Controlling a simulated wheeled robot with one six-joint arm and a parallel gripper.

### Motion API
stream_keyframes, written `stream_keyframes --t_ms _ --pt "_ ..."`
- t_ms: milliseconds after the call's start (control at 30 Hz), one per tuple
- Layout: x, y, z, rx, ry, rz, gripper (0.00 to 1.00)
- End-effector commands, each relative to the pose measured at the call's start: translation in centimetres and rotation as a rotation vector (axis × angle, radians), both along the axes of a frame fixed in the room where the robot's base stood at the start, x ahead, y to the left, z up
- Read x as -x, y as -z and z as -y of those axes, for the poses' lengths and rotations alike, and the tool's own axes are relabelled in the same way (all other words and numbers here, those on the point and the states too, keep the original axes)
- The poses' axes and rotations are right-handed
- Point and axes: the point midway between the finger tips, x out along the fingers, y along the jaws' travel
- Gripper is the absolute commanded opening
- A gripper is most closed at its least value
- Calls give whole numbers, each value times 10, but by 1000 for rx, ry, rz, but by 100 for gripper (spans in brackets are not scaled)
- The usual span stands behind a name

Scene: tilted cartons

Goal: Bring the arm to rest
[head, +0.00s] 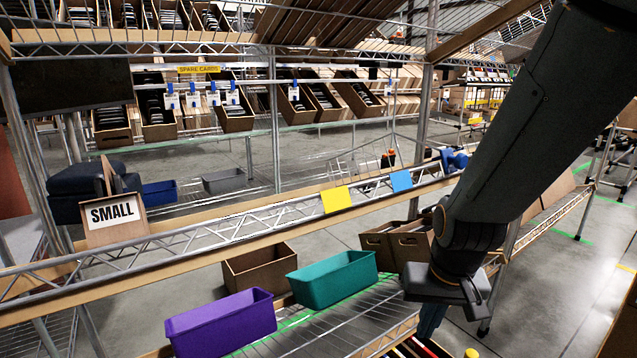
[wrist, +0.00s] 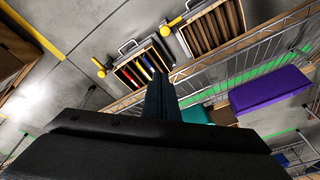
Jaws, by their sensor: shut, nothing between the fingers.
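My arm (head: 535,110) comes down from the upper right of the head view, in front of the rack. My gripper (head: 430,322) points downward at its lower end, beside the teal bin (head: 335,279) and over the front edge of the wire shelf. In the wrist view my gripper (wrist: 161,97) has its fingers together, with nothing between them. Its tips lie in the picture near a small carton of coloured items (wrist: 141,70). I cannot tell the distance between them.
A purple bin (head: 222,322) and a brown carton (head: 260,270) stand on the wire shelf left of my gripper. Brown cartons (head: 400,245) stand behind it. A metal rail (head: 250,228) with a SMALL sign (head: 112,215) crosses the rack. Bare floor shows at right (head: 575,290).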

Motion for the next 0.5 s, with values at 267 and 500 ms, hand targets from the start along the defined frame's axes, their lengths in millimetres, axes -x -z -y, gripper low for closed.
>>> stream_keyframes --t_ms 267,500 --pt "23 -16 -42 29 -209 -4 0" --pt "48 -31 -100 4 -335 -39 0"
